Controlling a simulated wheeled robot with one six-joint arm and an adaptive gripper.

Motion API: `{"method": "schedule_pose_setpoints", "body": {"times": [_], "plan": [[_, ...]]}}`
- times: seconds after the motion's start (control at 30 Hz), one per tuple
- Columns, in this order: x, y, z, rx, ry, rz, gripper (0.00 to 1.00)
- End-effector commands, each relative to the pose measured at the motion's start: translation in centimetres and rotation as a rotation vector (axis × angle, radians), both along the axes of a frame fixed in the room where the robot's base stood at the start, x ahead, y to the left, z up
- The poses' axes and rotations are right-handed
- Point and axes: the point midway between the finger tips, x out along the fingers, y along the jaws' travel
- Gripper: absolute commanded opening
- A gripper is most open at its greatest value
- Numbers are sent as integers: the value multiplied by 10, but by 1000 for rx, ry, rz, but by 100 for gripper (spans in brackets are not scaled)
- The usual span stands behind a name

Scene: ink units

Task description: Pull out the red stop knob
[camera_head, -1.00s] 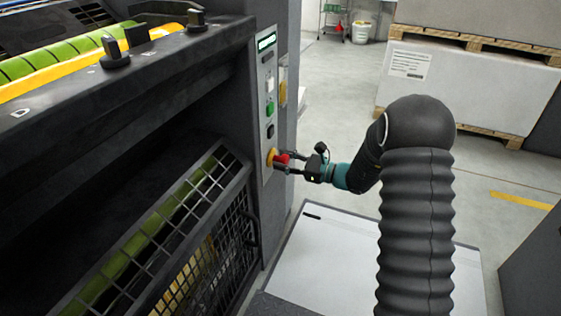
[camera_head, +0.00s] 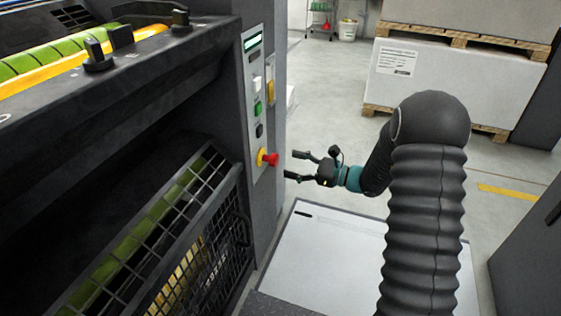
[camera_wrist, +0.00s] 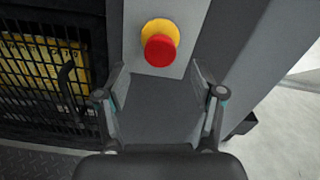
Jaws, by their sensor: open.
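The red stop knob (camera_head: 271,159) sits on a yellow collar low on the grey control panel (camera_head: 257,130) of the press. In the wrist view the red knob (camera_wrist: 159,50) is above the middle, in front of its yellow collar. My gripper (camera_head: 288,164) is open and empty, to the right of the knob and apart from it. In the wrist view my gripper's fingers (camera_wrist: 160,85) are spread wide, with the knob beyond and between them.
Above the knob the panel carries a black button, a green button (camera_head: 258,109), a white button and a small display. A black mesh guard (camera_head: 205,262) is at lower left. A white platform (camera_head: 330,250) lies below my gripper. Stacked pallets (camera_head: 450,85) stand behind.

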Motion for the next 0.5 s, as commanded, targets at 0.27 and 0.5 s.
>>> {"method": "schedule_pose_setpoints", "body": {"times": [0.27, 0.5], "plan": [[-15, -43, 0, 0, -1, -2, 68], [-20, -54, 0, 0, -1, 0, 68]]}}
